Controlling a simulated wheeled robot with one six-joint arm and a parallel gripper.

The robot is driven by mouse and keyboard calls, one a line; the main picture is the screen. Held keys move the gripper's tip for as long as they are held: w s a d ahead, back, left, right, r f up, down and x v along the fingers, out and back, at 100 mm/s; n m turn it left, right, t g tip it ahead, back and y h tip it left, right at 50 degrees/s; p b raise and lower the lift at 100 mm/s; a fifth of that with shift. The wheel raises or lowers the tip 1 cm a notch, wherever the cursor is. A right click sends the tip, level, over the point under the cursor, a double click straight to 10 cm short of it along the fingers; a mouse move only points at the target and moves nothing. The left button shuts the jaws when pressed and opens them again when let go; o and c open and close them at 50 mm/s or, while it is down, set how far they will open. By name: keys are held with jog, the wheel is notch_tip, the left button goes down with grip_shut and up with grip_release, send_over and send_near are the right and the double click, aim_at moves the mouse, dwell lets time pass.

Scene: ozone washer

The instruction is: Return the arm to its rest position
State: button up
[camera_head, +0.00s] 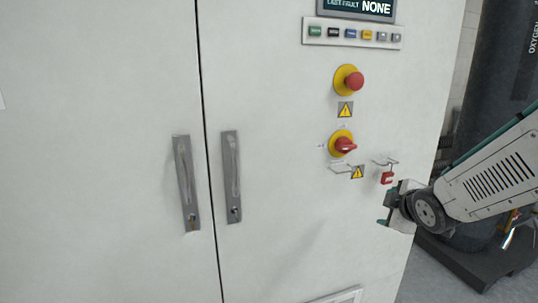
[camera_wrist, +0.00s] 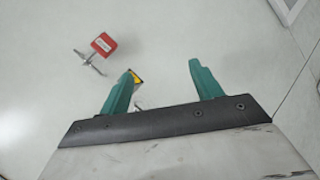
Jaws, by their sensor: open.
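My gripper (camera_head: 386,222) is at the right of the head view, in front of the white cabinet (camera_head: 280,190), low and to the right of its controls. In the wrist view its two green fingers (camera_wrist: 160,88) are spread apart with nothing between them. A red padlock (camera_head: 387,177) hangs from a small metal hasp (camera_head: 385,162) on the cabinet, just above my gripper. The padlock also shows in the wrist view (camera_wrist: 104,44), beyond and left of the fingers. The fingers are apart from it.
The cabinet has two door handles (camera_head: 186,185) (camera_head: 232,180), a red emergency button (camera_head: 354,81), a red rotary switch (camera_head: 345,145) and a row of coloured buttons (camera_head: 351,34). A dark cylinder (camera_head: 495,80) stands behind my arm at the right. Grey floor (camera_head: 425,275) shows at lower right.

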jog(key=s+a+r+m+g, duration=0.2)
jog(key=s+m+g, duration=0.3)
jog(key=s, duration=1)
jog(key=s+a+r+m+g, duration=0.2)
jog(key=s+m+g, duration=0.3)
jog(key=s, duration=1.1)
jog(key=m, duration=0.3)
jog(key=shift+s+a+r, duration=0.15)
jog(key=shift+s+a, duration=0.05)
jog(key=shift+a, duration=0.05)
